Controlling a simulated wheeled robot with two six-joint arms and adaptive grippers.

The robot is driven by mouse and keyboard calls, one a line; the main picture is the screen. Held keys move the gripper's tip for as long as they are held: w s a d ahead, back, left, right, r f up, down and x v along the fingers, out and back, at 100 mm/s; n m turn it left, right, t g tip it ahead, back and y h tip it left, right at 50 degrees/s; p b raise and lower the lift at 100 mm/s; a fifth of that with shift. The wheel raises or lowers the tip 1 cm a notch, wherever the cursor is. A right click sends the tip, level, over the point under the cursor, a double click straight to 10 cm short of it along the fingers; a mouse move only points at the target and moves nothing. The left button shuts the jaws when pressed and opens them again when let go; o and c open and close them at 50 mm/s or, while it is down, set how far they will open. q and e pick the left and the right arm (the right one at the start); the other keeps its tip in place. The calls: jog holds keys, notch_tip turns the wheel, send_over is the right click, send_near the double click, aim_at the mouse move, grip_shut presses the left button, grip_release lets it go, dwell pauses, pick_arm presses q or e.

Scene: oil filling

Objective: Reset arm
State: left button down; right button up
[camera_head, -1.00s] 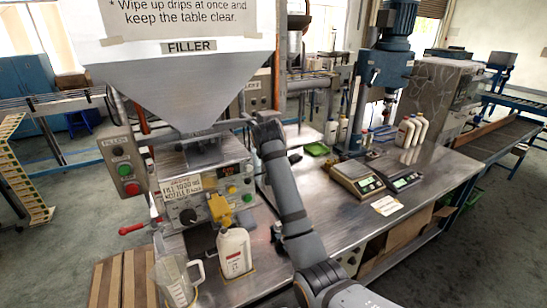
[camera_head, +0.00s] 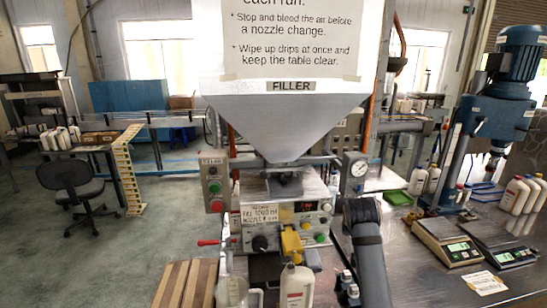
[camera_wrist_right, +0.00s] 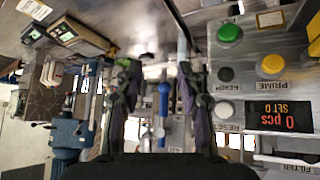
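My right arm (camera_head: 368,262) rises from the bottom of the head view, just right of the filler machine (camera_head: 284,215). Its gripper is hidden there behind the arm. In the right wrist view, the two fingers of my right gripper (camera_wrist_right: 160,95) stand apart with nothing held between them. A blue-handled part (camera_wrist_right: 163,100) shows in the gap, beyond the fingers. The filler's button panel (camera_wrist_right: 255,75) appears upside down at the right of that view. A white bottle (camera_head: 297,287) stands under the yellow nozzle (camera_head: 292,243). My left gripper is not in view.
A clear jug (camera_head: 232,292) stands left of the bottle. Two scales (camera_head: 447,240), several white bottles (camera_head: 518,193) and a blue drill press (camera_head: 490,110) are on the bench at right. A red-handled lever (camera_head: 208,242) sticks out at the filler's left. A chair (camera_head: 75,190) stands far left.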

jog(key=s+f+n+g+y, duration=0.1)
jog(key=s+f+n+g, duration=0.15)
jog(key=s+f, duration=1.25)
jog(key=s+a+f+n+g+y, duration=0.1)
jog(key=s+a+f+n, duration=0.15)
jog(key=s, duration=0.65)
jog(key=s+a+f+n+y, duration=0.1)
jog(key=s+f, duration=0.3)
jog(key=s, duration=0.4)
notch_tip(320, 180, down, 25)
jog(key=d+g+b, duration=0.1)
jog(key=d+b, duration=0.1)
jog(key=d, duration=0.1)
jog(key=s+d+f+g+b, duration=0.1)
jog(key=s+f+b, duration=0.1)
jog(key=s+f, duration=1.8)
jog(key=shift+s+f+m, duration=0.4)
jog(key=shift+f, duration=0.05)
jog(key=shift+g, duration=0.25)
